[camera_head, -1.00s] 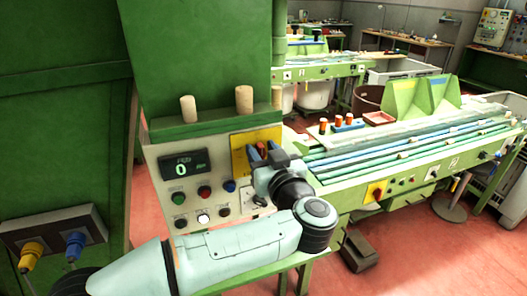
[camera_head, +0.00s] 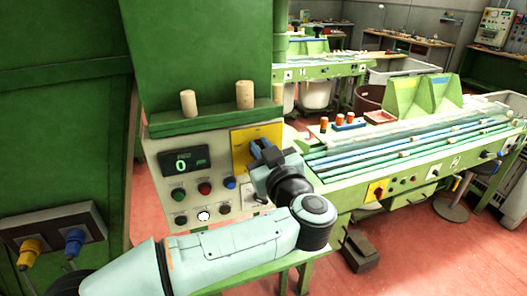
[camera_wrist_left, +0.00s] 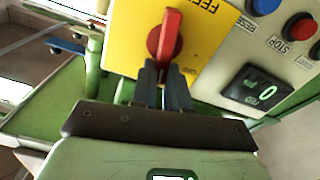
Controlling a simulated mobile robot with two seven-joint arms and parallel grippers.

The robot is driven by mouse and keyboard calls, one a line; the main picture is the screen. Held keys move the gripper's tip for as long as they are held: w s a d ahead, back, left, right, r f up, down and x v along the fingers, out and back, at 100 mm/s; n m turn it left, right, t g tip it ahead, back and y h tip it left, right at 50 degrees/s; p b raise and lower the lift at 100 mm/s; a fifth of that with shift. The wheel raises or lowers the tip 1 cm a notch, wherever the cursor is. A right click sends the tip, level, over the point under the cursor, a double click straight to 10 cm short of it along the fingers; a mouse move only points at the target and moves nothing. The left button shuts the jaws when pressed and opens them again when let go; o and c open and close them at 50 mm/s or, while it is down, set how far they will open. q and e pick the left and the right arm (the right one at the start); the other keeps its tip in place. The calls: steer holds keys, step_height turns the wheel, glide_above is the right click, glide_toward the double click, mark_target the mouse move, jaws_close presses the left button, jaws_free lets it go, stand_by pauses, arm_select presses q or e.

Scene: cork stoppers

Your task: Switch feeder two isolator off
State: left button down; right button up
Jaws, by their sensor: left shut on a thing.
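The isolator is a red rotary handle (camera_wrist_left: 166,35) on a yellow plate (camera_wrist_left: 207,38), with a partly cut-off label starting "FEE". In the head view the yellow plate (camera_head: 241,140) is on the right part of the control panel, and my gripper hides most of the handle. My left gripper (camera_head: 263,150) is at this plate, its dark blue fingers shut on the red handle. In the left wrist view the two fingertips (camera_wrist_left: 163,70) are at the handle's lower end, which sits slanted on the plate. The position marks are too small to read. My right gripper is not in view.
The control panel (camera_head: 161,214) also has a display reading 0 (camera_head: 184,161) and several push buttons close to my left gripper. Corks (camera_head: 245,95) stand on the green ledge above. A green conveyor bench (camera_head: 345,175) stands to the right.

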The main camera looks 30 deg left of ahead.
arm_select(q)
steer(key=n+b, duration=0.2)
steer(key=n, duration=0.1)
steer(key=s+f+n+b, duration=0.1)
steer(key=n+b, duration=0.1)
steer(key=n, duration=0.1)
steer(key=a+n+b, duration=0.1)
steer(key=n+b, duration=0.1)
steer(key=n, duration=0.2)
steer(key=shift+s+f, duration=0.2)
steer(key=shift+f, duration=0.2)
steer(key=n+b, duration=0.2)
steer(key=f+n+b, duration=0.1)
steer(key=n, duration=0.2)
steer(key=shift+s+a+b, duration=0.1)
steer(key=shift+a+b, duration=0.05)
steer(key=shift+b, duration=0.2)
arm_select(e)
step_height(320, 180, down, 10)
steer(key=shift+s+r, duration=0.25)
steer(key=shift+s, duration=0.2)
arm_select(q)
steer(key=shift+n, duration=0.4)
steer(key=c, duration=1.1)
jaws_free()
steer(key=shift+s, duration=0.1)
steer(key=v, duration=1.3)
steer(key=shift+s, duration=0.1)
